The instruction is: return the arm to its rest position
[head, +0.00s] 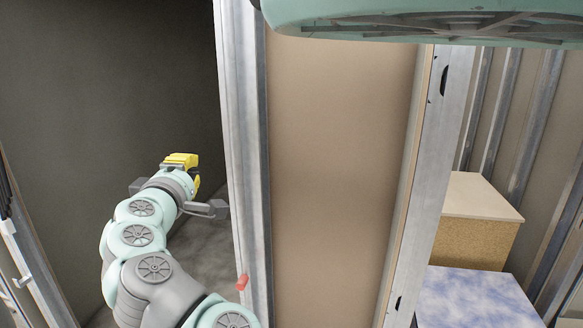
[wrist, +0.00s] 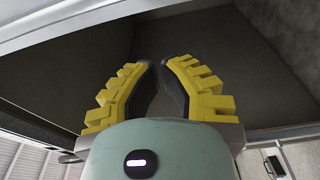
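My arm reaches up from the bottom of the head view, with its pale green and grey links bent. My gripper (head: 181,160), with yellow fingers, is at its far end, in front of a dark recess at the left. In the wrist view my gripper (wrist: 162,64) shows two yellow ribbed fingers with dark inner pads. The fingertips are close together with a narrow gap between them. I see nothing held between them.
A metal-framed beige wall panel (head: 340,150) stands close to the right of my arm. A small red piece (head: 242,282) is at its left edge. A tan box (head: 475,230) and a blue-white marbled surface (head: 475,298) lie beyond the panel. The dark recess (head: 110,90) looks empty.

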